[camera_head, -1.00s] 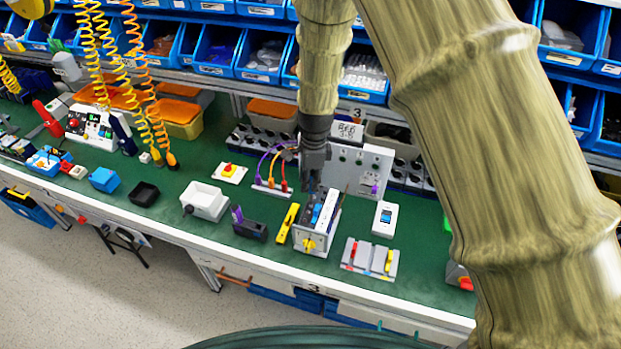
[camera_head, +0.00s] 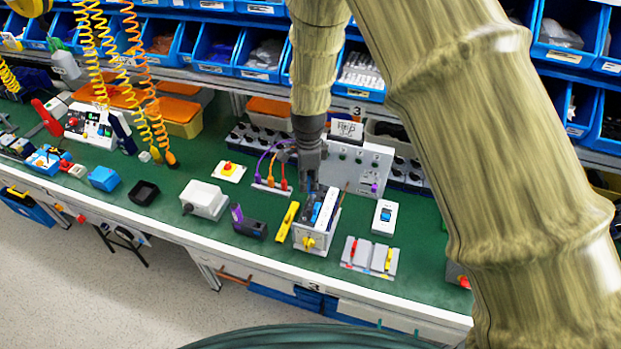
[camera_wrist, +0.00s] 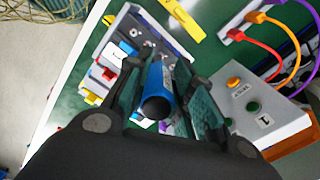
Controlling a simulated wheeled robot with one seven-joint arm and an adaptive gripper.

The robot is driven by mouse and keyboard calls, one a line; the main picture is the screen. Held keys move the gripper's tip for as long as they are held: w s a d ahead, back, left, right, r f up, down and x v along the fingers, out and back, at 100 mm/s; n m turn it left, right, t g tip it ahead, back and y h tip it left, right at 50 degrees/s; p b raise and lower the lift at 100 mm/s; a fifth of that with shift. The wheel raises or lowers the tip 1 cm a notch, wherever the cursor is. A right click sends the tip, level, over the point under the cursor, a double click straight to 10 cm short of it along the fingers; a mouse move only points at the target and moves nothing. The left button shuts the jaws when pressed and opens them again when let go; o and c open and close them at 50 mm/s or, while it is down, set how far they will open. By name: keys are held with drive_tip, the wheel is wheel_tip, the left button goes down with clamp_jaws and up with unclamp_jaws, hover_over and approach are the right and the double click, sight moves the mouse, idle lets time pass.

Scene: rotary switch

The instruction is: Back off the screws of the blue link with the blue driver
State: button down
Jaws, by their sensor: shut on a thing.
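My gripper (camera_head: 310,178) is shut on the blue driver (camera_wrist: 157,92).
A grey control box (camera_head: 372,165) stands close behind. Several coloured cables (camera_head: 272,170) stand to the left. A yellow tool (camera_head: 287,222), a dark holder (camera_head: 252,228) and a red-and-yellow-levered switch (camera_head: 370,256) surround the block. Green bench shows between them.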

drive_tip(key=shift+s+a+f+b, duration=0.2)
drive_tip(key=shift+a+f+b, duration=0.25)
drive_tip(key=shift+a, duration=0.3)
idle(0.3)
drive_tip(key=shift+s+n+p, duration=0.2)
drive_tip(key=shift+n, duration=1.05)
drive_tip(key=shift+s+n+p, duration=0.15)
drive_tip(key=shift+n, duration=1.1)
drive_tip(key=shift+s, duration=0.1)
drive_tip(key=n, duration=0.4)
drive_tip(key=shift+d+n+p, duration=0.3)
drive_tip(key=shift+d, duration=0.1)
drive_tip(key=shift+f, duration=0.1)
